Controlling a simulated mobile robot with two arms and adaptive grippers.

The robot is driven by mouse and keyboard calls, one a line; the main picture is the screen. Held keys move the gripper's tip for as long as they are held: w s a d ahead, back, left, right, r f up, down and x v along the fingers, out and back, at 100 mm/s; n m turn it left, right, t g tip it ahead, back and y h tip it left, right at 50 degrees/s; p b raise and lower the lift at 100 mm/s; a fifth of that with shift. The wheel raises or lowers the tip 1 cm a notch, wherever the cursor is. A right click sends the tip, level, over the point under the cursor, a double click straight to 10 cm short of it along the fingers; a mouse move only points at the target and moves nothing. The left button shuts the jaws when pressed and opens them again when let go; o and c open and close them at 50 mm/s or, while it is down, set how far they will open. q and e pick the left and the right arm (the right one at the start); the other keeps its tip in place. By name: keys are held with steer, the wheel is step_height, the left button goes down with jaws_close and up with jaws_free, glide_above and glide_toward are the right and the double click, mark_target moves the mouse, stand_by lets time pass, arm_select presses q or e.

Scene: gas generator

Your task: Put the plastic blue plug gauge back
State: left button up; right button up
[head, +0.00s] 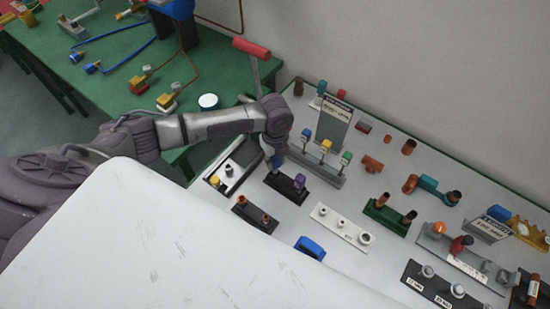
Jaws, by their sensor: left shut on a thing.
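My left gripper (273,149) points down over the left end of a small black holder (287,187) on the white bench top. It is shut on the blue plug gauge (275,162), of which only a small blue part shows below the fingers. I cannot tell whether the gauge is seated in the holder or just above it. My right gripper is not in view.
Close by are a holder with blue, yellow and green tags (325,148), a white block with knobs (341,226), a dark block with orange pegs (255,213) and a blue part (310,248). A green table (110,100) stands at the upper left.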

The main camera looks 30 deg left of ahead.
arm_select(q)
steer(key=shift+f+b, duration=0.85)
steer(key=shift+f, duration=0.6)
steer(key=o, duration=1.1)
steer(key=shift+c, duration=0.2)
step_height(320, 180, up, 12)
steer(key=shift+r, duration=0.1)
